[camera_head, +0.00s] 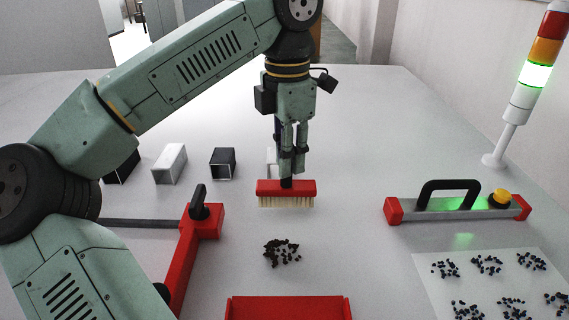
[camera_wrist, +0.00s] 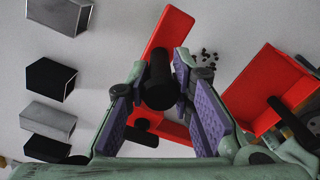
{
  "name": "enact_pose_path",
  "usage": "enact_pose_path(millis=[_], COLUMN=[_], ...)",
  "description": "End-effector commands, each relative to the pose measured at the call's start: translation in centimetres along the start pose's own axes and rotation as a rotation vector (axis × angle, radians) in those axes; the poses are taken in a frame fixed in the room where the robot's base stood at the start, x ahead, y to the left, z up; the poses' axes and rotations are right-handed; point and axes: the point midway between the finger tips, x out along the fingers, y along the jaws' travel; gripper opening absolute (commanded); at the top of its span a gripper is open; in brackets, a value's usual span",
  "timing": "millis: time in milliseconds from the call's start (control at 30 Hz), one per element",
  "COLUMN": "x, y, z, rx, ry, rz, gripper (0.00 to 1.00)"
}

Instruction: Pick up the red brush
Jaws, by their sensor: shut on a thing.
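The red brush (camera_head: 286,189) has a red block, pale bristles pointing down and a dark upright handle. My gripper (camera_head: 287,170) is shut on the handle, above the red block. In the wrist view the dark handle (camera_wrist: 161,80) sits between the purple pads of my gripper (camera_wrist: 163,88), and part of the red block (camera_wrist: 168,32) shows beyond it. The bristles are at or near the table surface; I cannot tell whether they touch it.
Dark crumbs (camera_head: 282,252) lie in front of the brush. A red tray (camera_head: 288,308) stands at the front edge. A red frame with a dark lever (camera_head: 199,204) is at left, a black-handled bar (camera_head: 455,206) at right. Several open boxes (camera_head: 170,164) stand behind left; the back is clear.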

Motion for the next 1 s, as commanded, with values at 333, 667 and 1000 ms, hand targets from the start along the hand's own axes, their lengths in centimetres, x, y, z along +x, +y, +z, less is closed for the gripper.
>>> enact_pose_path(millis=[333,667,1000], x=[-0.5,-1.2,-1.3], y=[-8.5,-12.6,-12.9], z=[-2.9,-4.2,-4.3], rx=[-0.001,-0.002,-0.002], ry=[0.001,-0.001,0.000], rz=[0.004,0.001,0.001], gripper=[0.00,0.00,0.00])
